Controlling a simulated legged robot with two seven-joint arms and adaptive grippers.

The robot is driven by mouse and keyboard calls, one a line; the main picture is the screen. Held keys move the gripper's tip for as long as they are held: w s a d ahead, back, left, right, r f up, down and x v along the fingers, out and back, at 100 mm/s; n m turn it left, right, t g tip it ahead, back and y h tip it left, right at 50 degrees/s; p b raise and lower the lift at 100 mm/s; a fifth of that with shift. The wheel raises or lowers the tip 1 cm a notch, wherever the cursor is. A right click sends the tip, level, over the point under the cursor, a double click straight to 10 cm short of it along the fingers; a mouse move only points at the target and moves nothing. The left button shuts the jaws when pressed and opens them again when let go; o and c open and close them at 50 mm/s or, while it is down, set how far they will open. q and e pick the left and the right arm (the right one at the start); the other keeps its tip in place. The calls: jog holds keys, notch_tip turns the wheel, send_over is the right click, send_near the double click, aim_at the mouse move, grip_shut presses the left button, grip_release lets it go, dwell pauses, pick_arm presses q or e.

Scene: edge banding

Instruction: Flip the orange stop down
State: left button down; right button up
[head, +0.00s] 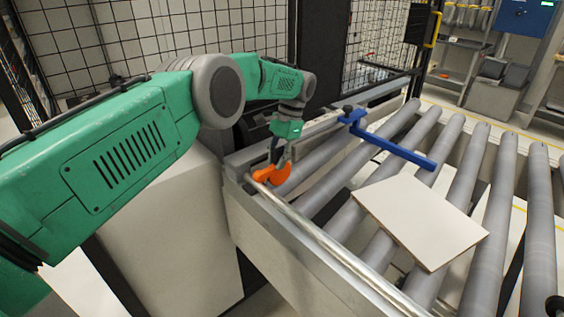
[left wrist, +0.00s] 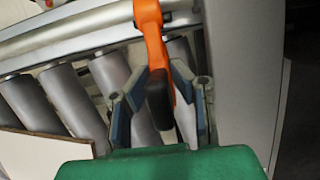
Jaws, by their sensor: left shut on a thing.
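The orange stop (head: 272,172) sits at the far left end of the conveyor, by the metal rail along its edge. My left gripper (head: 278,158) reaches down to it from the green arm above. In the left wrist view the orange stop (left wrist: 152,50) runs down from the rail, and its dark end lies between the fingers of my left gripper (left wrist: 160,88). The fingers are shut on the stop. The exact contact is partly hidden by the stop's dark end. My right gripper is not seen in either view.
A white board (head: 420,218) lies on the grey rollers. A blue bar (head: 390,146) sticks out over the rollers behind it. The metal rail (head: 325,240) runs along the conveyor's near edge. A wire fence (head: 190,30) stands behind the arm.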

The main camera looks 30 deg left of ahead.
pick_arm(q)
jog(key=shift+w+d+f, duration=0.1)
jog(key=shift+d+f, duration=0.1)
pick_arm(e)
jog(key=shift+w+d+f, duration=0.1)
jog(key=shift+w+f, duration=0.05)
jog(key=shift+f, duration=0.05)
pick_arm(q)
jog(key=shift+a+f, duration=0.1)
jog(key=shift+f, duration=0.05)
jog(key=c, duration=1.6)
grip_release()
jog(key=shift+o, duration=0.3)
jog(key=shift+w+f, duration=0.15)
jog(key=shift+w, duration=0.15)
jog(key=shift+r, duration=0.2)
jog(key=r, duration=0.9)
jog(key=shift+w+r, duration=0.1)
jog(key=shift+w, duration=0.1)
jog(key=shift+r, duration=0.1)
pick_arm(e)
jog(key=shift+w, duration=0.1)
